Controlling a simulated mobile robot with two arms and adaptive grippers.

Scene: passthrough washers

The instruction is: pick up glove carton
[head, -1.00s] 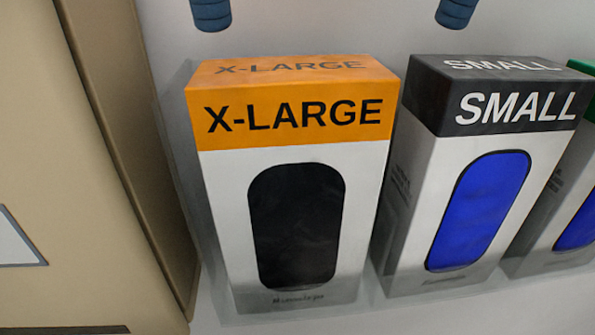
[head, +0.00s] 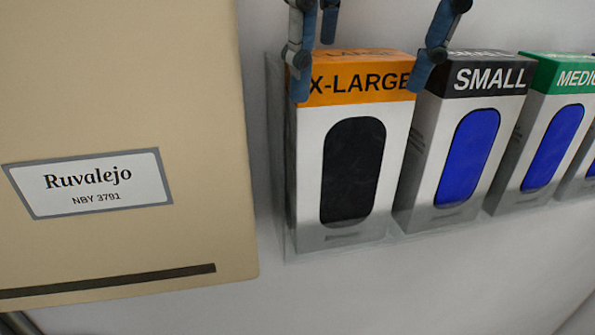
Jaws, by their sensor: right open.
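The X-LARGE glove carton (head: 306,170), white with an orange top band and a dark oval window, stands upright in a clear holder on the wall. A SMALL carton (head: 502,112) with a dark grey band and blue window stands just right of it, and a MEDIUM carton (head: 572,77) with a green band is further right. My right gripper (head: 362,80) is open, its blue-tipped fingers reaching down from above at the left and right sides of the X-LARGE carton's orange band. I cannot tell whether they touch it. My left gripper is not in view.
The clear holder (head: 288,245) encloses the cartons. Part of another carton (head: 583,180) shows at the right edge. The pale surface below is bare.

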